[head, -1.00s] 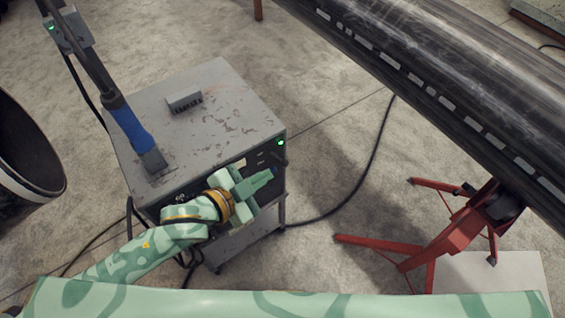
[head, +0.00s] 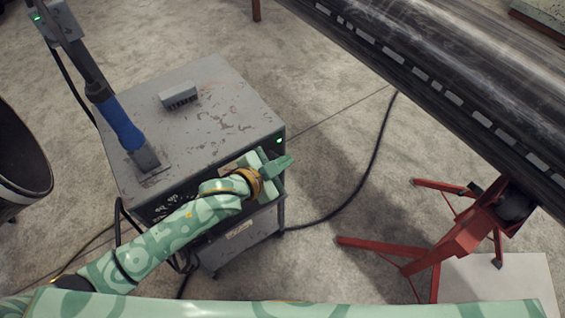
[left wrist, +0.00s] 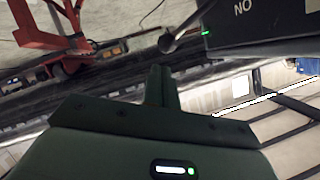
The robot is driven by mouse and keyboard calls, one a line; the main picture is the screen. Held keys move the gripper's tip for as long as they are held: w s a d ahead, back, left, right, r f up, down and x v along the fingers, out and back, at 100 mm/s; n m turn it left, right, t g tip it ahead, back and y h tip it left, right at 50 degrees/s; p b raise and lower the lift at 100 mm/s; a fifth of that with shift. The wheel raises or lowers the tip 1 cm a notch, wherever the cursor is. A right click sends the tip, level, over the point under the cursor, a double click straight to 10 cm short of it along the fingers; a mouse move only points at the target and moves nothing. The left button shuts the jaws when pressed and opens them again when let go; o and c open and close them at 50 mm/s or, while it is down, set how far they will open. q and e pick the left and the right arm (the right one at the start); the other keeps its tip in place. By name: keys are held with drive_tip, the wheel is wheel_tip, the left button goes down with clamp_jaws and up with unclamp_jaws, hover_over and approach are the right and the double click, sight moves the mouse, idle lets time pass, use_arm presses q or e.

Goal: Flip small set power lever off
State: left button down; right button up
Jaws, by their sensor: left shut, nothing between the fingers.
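The small power set is a worn grey cabinet (head: 222,118) with a dark front panel and a lit green lamp (head: 279,141) at its front right corner. In the left wrist view, a dark lever with a rounded end (left wrist: 168,42) sticks out beside the lit lamp (left wrist: 207,32), next to a panel (left wrist: 265,22) with lettering. My left gripper (head: 287,162) is shut and empty at the front right corner, and it hides the lever in the head view. In the left wrist view its fingertips (left wrist: 160,72) are just below the lever end, apparently apart from it. My right gripper is out of view.
A blue-handled tool (head: 126,125) and a small grey block (head: 179,96) are on the cabinet top. A dark pipe (head: 450,60) runs across the upper right over a red stand (head: 465,228). A black cable (head: 372,160) crosses the open floor right of the cabinet.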

use_arm(q)
drive_tip(key=shift+w+a+f, duration=0.1)
drive_tip(key=shift+a+f, duration=0.15)
drive_tip(key=shift+f, duration=0.15)
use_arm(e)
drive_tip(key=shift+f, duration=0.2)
use_arm(q)
drive_tip(key=shift+f, duration=0.1)
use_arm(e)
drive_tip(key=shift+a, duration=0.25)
use_arm(q)
drive_tip(key=shift+d+f, duration=0.15)
drive_tip(key=shift+f, duration=0.05)
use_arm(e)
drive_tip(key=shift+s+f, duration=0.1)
